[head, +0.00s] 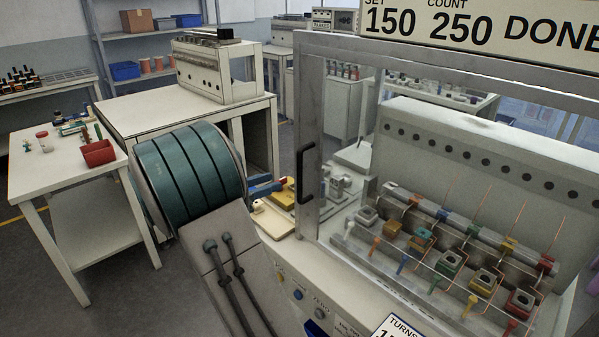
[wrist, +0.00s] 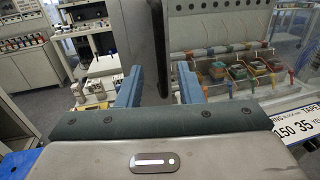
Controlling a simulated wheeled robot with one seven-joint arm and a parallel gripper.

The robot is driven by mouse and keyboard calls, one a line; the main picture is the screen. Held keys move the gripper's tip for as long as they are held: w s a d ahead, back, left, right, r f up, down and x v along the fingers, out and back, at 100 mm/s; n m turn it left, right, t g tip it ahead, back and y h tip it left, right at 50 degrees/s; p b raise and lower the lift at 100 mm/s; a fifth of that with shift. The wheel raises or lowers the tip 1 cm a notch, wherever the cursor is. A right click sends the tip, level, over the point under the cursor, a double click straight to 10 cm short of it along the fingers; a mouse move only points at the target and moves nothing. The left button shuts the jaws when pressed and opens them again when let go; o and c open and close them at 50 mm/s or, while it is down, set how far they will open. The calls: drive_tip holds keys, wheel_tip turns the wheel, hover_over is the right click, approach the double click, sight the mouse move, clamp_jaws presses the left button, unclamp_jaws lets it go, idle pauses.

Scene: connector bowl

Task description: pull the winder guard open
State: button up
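The winder guard (head: 312,130) is a clear panel in a grey metal frame. It stands in front of the winding machine and looks shut. Its black upright handle (head: 303,175) is on the left post. My gripper (head: 267,186) is just left of the handle, partly hidden behind my arm in the head view. In the wrist view my gripper (wrist: 159,80) has its two blue fingers apart. The dark handle (wrist: 158,45) stands upright in line with the gap between them. Whether it is between the fingertips or just beyond them I cannot tell. Neither finger visibly touches it.
Behind the guard, several coloured bobbins (head: 450,262) sit in a row with copper wires. A counter sign (head: 480,25) is above. A small side table (head: 60,180) with a red bin (head: 98,153) is at left. A bench (head: 190,115) carries another machine. Open floor shows at lower left.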

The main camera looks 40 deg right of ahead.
drive_tip(key=p, duration=0.1)
hover_over(300, 198)
drive_tip(key=shift+w+d, duration=0.3)
drive_tip(key=shift+w, duration=0.05)
clamp_jaws()
